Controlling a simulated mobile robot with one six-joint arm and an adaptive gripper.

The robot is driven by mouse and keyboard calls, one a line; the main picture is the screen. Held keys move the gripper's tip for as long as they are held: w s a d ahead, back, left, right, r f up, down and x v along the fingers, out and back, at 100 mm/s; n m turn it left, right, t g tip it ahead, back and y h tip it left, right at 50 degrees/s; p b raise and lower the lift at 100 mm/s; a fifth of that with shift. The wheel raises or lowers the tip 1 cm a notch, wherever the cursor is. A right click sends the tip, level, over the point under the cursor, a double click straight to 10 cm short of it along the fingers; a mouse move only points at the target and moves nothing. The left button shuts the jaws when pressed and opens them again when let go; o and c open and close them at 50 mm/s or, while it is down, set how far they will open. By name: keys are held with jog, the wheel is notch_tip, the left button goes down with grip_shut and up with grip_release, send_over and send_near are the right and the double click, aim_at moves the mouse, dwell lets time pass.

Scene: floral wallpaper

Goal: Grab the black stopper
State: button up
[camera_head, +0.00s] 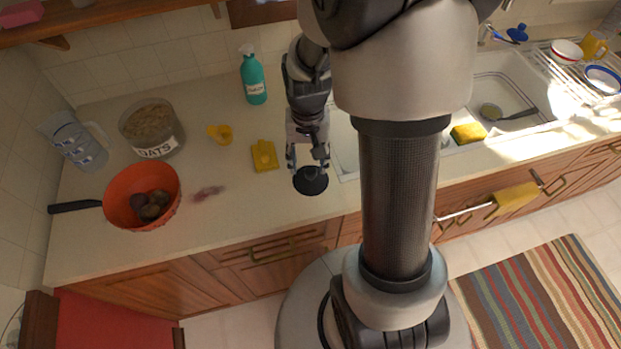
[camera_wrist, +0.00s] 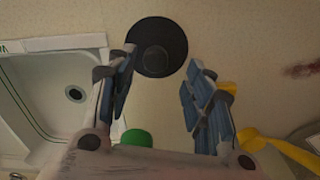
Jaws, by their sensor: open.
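The black stopper (camera_head: 311,181) is a round black disc on the counter, left of the sink and near the counter's front edge. In the wrist view the stopper (camera_wrist: 158,47) lies ahead of the fingertips, with a raised round middle. My gripper (camera_head: 309,160) points down over the counter just behind the stopper. In the wrist view my gripper (camera_wrist: 160,75) is open, with its two blue-padded fingers apart and nothing between them. The stopper sits about midway between the finger lines, slightly toward the left finger. I cannot tell the gripper's exact height above the counter.
A yellow sponge-like block (camera_head: 264,155) and a yellow item (camera_head: 220,134) lie left of my gripper. A teal bottle (camera_head: 253,78) stands behind. The sink (camera_head: 497,92) is right.

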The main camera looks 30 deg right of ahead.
aim_at(311, 170)
jog(key=f, duration=0.1)
jog(key=f+b, duration=0.1)
jog(key=f, duration=0.1)
jog(key=f+b, duration=0.1)
jog(key=f, duration=0.1)
jog(key=shift+s+d+f, duration=0.2)
jog(key=shift+d, duration=0.05)
jog(key=shift+r, duration=0.1)
grip_shut()
jog(key=shift+r, duration=0.1)
dwell(0.3)
